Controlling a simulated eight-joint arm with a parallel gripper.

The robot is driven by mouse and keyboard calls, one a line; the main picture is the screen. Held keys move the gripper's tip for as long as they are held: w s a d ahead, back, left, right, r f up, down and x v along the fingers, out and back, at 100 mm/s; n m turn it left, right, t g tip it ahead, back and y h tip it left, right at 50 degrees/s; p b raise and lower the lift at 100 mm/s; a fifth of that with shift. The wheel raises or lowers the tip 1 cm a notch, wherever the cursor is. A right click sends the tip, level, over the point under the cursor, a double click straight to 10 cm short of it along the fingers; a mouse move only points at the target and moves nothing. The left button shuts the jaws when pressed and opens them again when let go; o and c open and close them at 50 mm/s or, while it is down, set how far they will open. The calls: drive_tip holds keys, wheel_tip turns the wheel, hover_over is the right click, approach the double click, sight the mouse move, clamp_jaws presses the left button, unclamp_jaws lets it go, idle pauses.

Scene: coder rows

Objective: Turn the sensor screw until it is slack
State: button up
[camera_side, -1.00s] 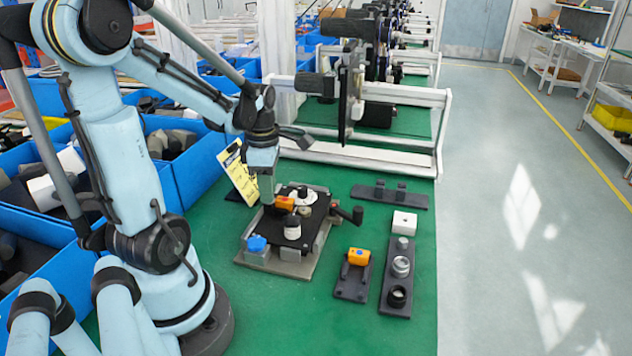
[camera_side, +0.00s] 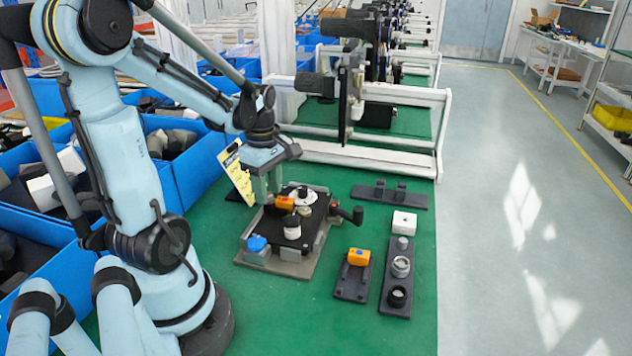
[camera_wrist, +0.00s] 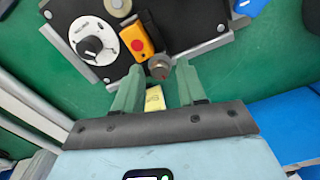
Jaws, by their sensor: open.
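The orange sensor block (camera_side: 284,203) sits on the black plate of the fixture. It also shows in the wrist view (camera_wrist: 134,41), with a red dot and a black dot on it. A round grey-brown knob (camera_wrist: 159,66) at the block's near end looks like the sensor screw. In the side view I cannot make the screw out. My gripper (camera_side: 267,196) points down just left of the orange block. In the wrist view its two green fingers (camera_wrist: 158,72) stand apart, one on each side of the screw, with gaps visible. Whether they are level with it I cannot tell.
A white dial with a black knob (camera_wrist: 93,44) lies close beside the block. A white cylinder (camera_side: 292,228), a blue knob (camera_side: 257,243) and a black crank handle (camera_side: 353,213) are also on the fixture.

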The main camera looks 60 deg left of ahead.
drive_tip(key=m, duration=1)
drive_tip(key=shift+m, duration=0.3)
drive_tip(key=m, duration=0.4)
clamp_jaws()
drive_tip(key=shift+n, duration=1.1)
drive_tip(key=shift+c, duration=1.4)
unclamp_jaws()
drive_tip(key=shift+n, duration=0.4)
drive_tip(key=shift+o, duration=1.4)
